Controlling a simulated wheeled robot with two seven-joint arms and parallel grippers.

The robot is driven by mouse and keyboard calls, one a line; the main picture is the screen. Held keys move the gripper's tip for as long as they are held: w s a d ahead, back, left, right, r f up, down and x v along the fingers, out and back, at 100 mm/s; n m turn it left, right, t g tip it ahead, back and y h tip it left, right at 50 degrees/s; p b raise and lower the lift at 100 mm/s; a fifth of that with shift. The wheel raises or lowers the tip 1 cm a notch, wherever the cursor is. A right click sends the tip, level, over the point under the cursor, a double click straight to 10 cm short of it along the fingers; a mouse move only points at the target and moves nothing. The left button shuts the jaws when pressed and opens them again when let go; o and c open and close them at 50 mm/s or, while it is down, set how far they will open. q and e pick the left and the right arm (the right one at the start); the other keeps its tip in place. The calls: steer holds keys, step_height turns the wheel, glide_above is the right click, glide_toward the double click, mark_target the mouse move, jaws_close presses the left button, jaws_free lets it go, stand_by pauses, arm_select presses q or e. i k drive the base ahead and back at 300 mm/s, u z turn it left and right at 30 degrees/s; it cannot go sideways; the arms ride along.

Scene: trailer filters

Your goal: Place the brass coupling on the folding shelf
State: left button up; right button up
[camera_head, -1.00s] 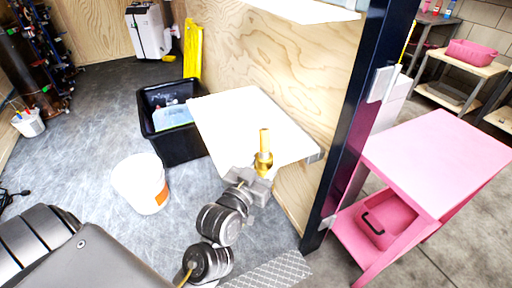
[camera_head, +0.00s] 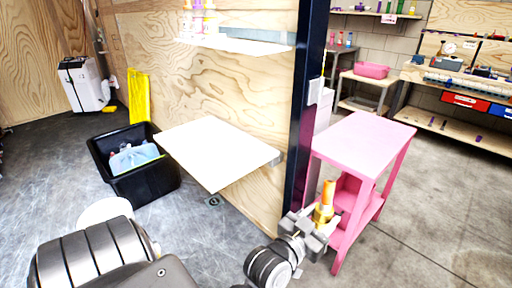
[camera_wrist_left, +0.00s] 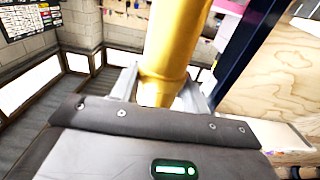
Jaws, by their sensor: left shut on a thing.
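The brass coupling (camera_head: 326,203) is a gold, upright, stepped cylinder. My left gripper (camera_head: 318,226) is shut on its lower part and holds it in front of the pink cart. In the left wrist view the brass coupling (camera_wrist_left: 172,50) rises between the two fingers of the left gripper (camera_wrist_left: 158,92). The folding shelf (camera_head: 215,150) is a pale flat board fixed to the plywood wall. Its top is bare. It lies to the left of the left gripper, apart from it. My right gripper is not in view.
A dark post (camera_head: 304,110) stands between the folding shelf and the pink cart (camera_head: 362,140). A black bin (camera_head: 150,185) sits on the floor left of the shelf. A higher shelf (camera_head: 235,44) with bottles is on the wall above. A white bucket (camera_head: 105,211) is partly hidden.

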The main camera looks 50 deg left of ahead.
mark_target(214, 145)
steer(key=z, duration=0.45)
steer(key=k, duration=0.6)
steer(key=z, duration=0.35)
steer(key=i, duration=1.4)
steer(key=u, duration=1.4)
steer(key=i, duration=0.9)
steer(key=u, duration=1)
